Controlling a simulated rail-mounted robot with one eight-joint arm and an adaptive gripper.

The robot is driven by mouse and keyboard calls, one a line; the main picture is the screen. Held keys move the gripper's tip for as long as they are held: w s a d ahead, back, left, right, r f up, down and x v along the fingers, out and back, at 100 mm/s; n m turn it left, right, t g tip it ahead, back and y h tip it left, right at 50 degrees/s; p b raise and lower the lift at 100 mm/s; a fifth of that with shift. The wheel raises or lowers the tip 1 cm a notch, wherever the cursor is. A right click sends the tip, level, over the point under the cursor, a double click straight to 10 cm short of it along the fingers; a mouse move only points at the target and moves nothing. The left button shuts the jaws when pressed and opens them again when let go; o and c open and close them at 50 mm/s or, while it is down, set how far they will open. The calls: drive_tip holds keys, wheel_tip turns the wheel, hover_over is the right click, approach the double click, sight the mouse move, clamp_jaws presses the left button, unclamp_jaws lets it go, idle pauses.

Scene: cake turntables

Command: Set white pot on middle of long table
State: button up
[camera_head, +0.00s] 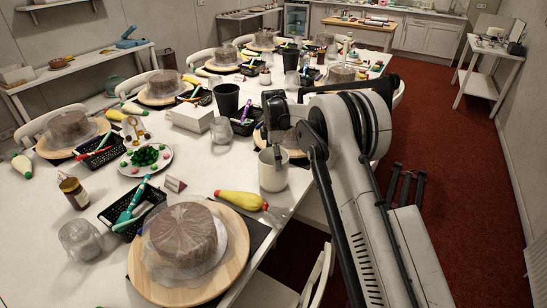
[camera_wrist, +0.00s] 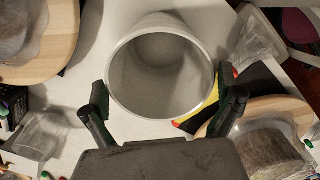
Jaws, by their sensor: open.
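The white pot (camera_head: 273,172) is a plain, empty, open-topped cylinder at the right edge of the long table (camera_head: 205,163). In the wrist view the pot (camera_wrist: 163,112) has its mouth facing the camera. My gripper (camera_head: 277,150) is directly above the pot, pointing down. In the wrist view my gripper (camera_wrist: 165,105) is open, with one dark finger on each side of the pot's near rim. I cannot tell whether either finger touches it. The pot's base is partly hidden in the wrist view.
A yellow piping bag (camera_head: 240,200) and a cake on a wooden turntable (camera_head: 225,275) lie in front of the pot. A white box (camera_head: 191,117), a black cup (camera_head: 226,98) and a plate of green and pink sweets (camera_head: 146,158) stand left of it. Bare tabletop shows between them.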

wheel_tip(320, 180, up, 12)
drive_tip(key=shift+b, duration=0.35)
drive_tip(key=shift+d+r, duration=0.1)
drive_tip(key=shift+r, duration=0.1)
drive_tip(key=s+d+r+m+t, duration=0.1)
drive_tip(key=s+d+r+m, duration=0.3)
drive_tip(key=s+d+r, duration=0.3)
drive_tip(key=s+d+r+m+t, duration=0.2)
drive_tip(key=s+d+r+m, duration=0.25)
drive_tip(key=s+r, duration=0.45)
drive_tip(key=s+d+r+m+t, duration=0.1)
drive_tip(key=s+d+r+m, duration=0.1)
drive_tip(key=s+d, duration=0.35)
drive_tip(key=s+d+r+m, duration=0.2)
drive_tip(key=s+m, duration=0.1)
drive_tip(key=s, duration=0.5)
drive_tip(key=s+d+f+m+t, duration=0.1)
drive_tip(key=s+d+f+m, duration=0.1)
drive_tip(key=s, duration=0.4)
drive_tip(key=s+d+f+m+t, duration=0.1)
drive_tip(key=s+f+m, duration=0.2)
drive_tip(key=s, duration=0.4)
drive_tip(key=s+d+f+m+t, duration=0.1)
drive_tip(key=s+d+f+m, duration=0.1)
drive_tip(key=s, duration=0.5)
wheel_tip(320, 180, down, 2)
drive_tip(key=shift+d+f+m, duration=0.15)
drive_tip(key=shift+d+m, duration=0.2)
drive_tip(key=shift+m, duration=0.2)
